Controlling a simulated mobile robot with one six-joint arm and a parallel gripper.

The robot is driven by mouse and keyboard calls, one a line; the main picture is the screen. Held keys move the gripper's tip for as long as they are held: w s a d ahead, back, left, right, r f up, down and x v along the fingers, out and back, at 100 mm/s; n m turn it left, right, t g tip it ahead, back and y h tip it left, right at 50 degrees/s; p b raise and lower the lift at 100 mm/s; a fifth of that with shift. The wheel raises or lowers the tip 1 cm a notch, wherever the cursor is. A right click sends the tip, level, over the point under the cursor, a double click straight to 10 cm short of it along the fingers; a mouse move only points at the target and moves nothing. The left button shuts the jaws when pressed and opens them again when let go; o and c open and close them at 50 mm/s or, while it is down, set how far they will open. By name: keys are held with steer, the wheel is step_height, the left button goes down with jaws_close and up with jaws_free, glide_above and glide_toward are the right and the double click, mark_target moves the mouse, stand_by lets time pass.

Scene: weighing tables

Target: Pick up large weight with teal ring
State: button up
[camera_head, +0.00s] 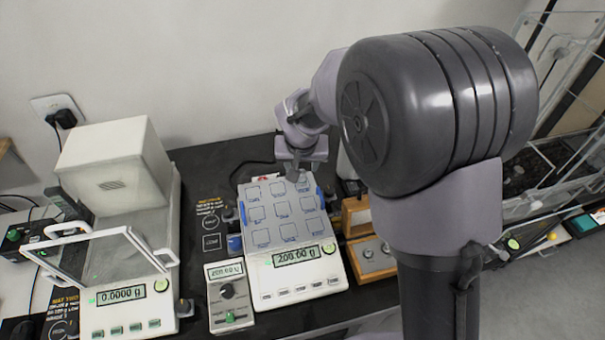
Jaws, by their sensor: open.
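My gripper (301,166) is open and points down over the back right part of the pan of a white balance (300,288). A small grey shape (299,179) shows just below the fingers on the pan. It may be a weight, but it is too small and covered for me to see a teal ring. I cannot tell whether the fingers are around it or above it.
A wooden weight block (371,257) stands right of the balance. A blue cylinder (234,244) and a small control box (229,296) are at its left. Another balance (126,302), reading 0.0000 g, has a glass shield. My arm hides the right side.

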mark_target(302, 174)
steer(key=b+x, duration=0.2)
steer(key=x, duration=0.4)
steer(key=shift+w, duration=0.1)
steer(key=shift+d+r, duration=0.1)
steer(key=shift+r, duration=0.05)
jaws_close()
